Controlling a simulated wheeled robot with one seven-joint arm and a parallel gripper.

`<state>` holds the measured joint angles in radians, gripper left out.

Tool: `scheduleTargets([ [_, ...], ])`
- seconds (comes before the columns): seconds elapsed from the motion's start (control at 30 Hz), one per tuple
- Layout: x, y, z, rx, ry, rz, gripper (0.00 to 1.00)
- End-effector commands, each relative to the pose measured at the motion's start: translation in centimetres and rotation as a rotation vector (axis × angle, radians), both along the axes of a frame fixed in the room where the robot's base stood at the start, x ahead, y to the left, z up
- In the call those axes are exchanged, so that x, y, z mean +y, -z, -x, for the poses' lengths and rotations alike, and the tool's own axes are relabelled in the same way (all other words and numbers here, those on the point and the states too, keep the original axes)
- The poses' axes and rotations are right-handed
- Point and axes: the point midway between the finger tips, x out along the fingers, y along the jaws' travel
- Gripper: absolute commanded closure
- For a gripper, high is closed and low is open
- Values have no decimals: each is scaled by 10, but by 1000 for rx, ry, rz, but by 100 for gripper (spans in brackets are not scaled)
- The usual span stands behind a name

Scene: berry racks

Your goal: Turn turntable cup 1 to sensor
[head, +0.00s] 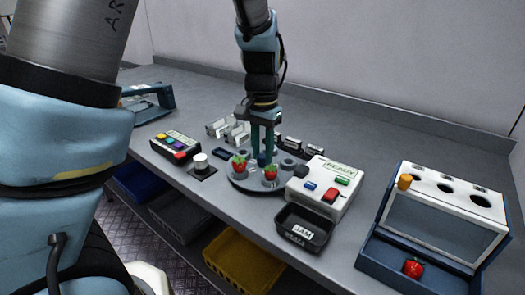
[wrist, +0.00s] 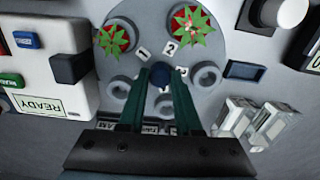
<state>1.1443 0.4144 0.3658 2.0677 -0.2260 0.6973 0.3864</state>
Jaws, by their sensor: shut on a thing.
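The round grey turntable (head: 243,186) stands on the bench; its rim also shows in the wrist view (wrist: 225,50). My gripper (head: 262,155) reaches straight down over its middle, and its green fingers (wrist: 162,82) are shut on the dark blue centre knob (wrist: 161,76). Label 1 (wrist: 143,53) points toward a cup with a strawberry (wrist: 114,41). Label 2 (wrist: 170,47) points toward another cup with a strawberry (wrist: 191,24). Other cups, such as one at the right (wrist: 206,75), look empty. A dark block, seemingly the sensor (wrist: 70,68), juts from the white box toward the rim, between cup 1 and an empty cup.
The white READY box (head: 322,189) stands right of the turntable. A white knob (head: 201,162) and a button panel (head: 175,146) are at left. Clear blocks (wrist: 262,122) stand close to the turntable. A blue-and-white rack (head: 436,213) is far right.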

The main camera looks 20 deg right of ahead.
Motion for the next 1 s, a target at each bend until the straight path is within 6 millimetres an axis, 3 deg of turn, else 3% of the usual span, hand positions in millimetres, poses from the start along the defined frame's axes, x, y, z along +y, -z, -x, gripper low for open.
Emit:
scheduleTargets([
  [0.47,-1,-2,-1,-1,-66,2,100],
  [1.0,-1,-3,-1,-2,-322,2,100],
])
